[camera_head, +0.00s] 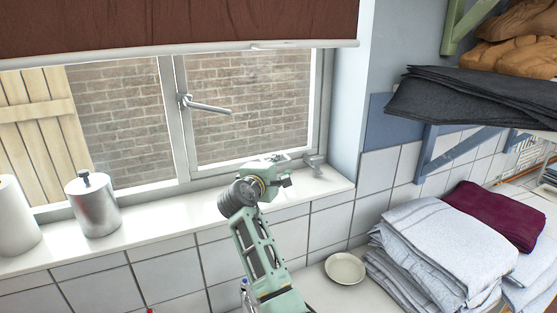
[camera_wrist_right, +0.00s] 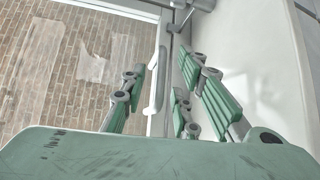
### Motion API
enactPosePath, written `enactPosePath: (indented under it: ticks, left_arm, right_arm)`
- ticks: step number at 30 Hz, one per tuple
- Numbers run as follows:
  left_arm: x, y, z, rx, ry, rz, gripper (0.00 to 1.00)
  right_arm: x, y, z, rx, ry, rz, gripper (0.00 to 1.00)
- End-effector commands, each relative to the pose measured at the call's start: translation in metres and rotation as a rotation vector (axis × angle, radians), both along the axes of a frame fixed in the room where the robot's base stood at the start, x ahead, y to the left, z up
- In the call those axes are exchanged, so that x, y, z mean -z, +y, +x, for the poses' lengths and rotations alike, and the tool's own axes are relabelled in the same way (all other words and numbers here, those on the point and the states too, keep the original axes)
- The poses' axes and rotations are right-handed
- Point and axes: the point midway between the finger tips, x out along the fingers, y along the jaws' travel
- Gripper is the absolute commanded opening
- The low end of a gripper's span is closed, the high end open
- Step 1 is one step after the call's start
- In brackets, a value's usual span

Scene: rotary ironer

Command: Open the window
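The window (camera_head: 240,100) has grey frames and looks out on a brick wall. A metal lever handle (camera_head: 207,106) on its middle post points to the right, nearly level. A small metal fitting (camera_head: 315,163) sits at the window's lower right corner. My right gripper (camera_head: 284,172) is at the bottom of the right pane, below and right of the lever. In the right wrist view its fingers (camera_wrist_right: 160,92) are spread apart, with a pale grey bar (camera_wrist_right: 157,82) by the frame showing between them. I cannot tell whether they touch the bar. My left gripper is not in view.
A metal canister (camera_head: 93,206) and a white roll (camera_head: 16,217) stand on the sill (camera_head: 150,215) at left. A red-brown blind (camera_head: 170,24) hangs above. Folded towels (camera_head: 435,250) and a small plate (camera_head: 345,268) lie at lower right. A shelf of dark cloth (camera_head: 470,97) juts out above.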

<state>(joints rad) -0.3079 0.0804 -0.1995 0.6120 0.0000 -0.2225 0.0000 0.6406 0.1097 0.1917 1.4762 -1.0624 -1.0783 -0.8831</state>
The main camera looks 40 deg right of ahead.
Motion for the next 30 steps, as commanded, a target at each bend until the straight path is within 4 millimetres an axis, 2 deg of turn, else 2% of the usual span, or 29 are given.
enactPosePath:
  ticks: [6, 10, 15, 25, 30]
  left_arm:
    - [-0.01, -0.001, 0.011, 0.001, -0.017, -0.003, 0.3]
    - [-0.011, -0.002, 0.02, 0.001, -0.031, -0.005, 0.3]
    - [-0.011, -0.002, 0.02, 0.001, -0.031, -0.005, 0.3]
    - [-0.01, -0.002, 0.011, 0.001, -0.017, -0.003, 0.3]
    - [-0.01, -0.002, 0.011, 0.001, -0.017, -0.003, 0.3]
  right_arm:
    - [0.002, -0.018, 0.01, -0.001, 0.0, 0.001, 0.28]
    - [0.004, -0.021, 0.011, -0.001, 0.0, 0.0, 0.28]
    - [0.004, -0.021, 0.011, -0.001, -0.001, 0.001, 0.28]
    - [0.004, -0.021, 0.011, -0.001, 0.0, 0.0, 0.0]
    - [0.004, -0.02, 0.011, -0.001, 0.0, 0.001, 0.0]
